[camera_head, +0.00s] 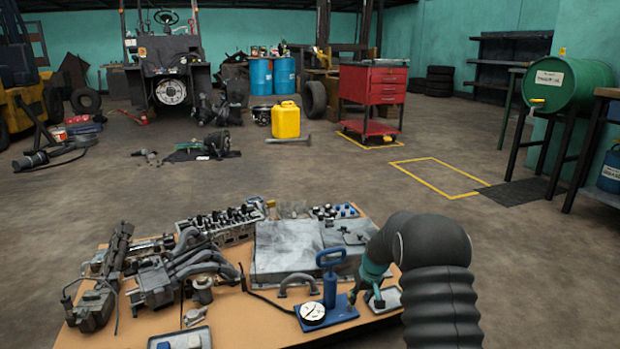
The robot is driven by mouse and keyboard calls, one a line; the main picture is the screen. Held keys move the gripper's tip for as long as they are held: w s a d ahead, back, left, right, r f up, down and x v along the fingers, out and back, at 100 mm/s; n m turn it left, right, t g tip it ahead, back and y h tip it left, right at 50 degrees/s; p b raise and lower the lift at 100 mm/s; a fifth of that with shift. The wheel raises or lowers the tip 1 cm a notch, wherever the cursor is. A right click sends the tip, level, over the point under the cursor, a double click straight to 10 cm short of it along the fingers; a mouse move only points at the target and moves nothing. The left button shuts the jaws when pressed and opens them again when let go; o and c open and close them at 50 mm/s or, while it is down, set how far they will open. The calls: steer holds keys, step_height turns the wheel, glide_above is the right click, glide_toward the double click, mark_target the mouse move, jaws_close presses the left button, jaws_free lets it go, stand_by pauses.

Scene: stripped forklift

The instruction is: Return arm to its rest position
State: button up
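My arm, dark grey with a ribbed sleeve, rises from the lower right and bends down over the right side of the workbench (235,320). My gripper (366,294) is at its end, low over the bench's right front. Its two dark fingers look spread apart, with nothing seen between them. A blue hand pump with a round white gauge (312,313) stands just left of the gripper. A small grey tray (390,299) lies just beside and partly behind the gripper. The arm hides part of the bench's right edge.
Engine parts (170,275) and a grey metal cover (285,255) crowd the bench. Beyond are a yellow can (286,120), a red tool cart (374,85) and a green drum (566,84) on a stand. The floor between the bench and these is mostly clear.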

steer(key=s+r+m+t+p, duration=0.1)
steer(key=s+r+p, duration=0.4)
steer(key=s+r, duration=1.4)
steer(key=s+a+r+m+t+h+p, duration=0.1)
steer(key=s+r+p, duration=0.4)
steer(key=s+r, duration=1.4)
steer(key=s, duration=0.7)
steer(key=shift+a+r+t+h+p, duration=0.15)
steer(key=shift+a+t+h+p, duration=0.15)
steer(key=shift+t+p, duration=0.1)
stand_by(0.4)
steer(key=shift+o, duration=0.4)
steer(key=shift+w, duration=0.15)
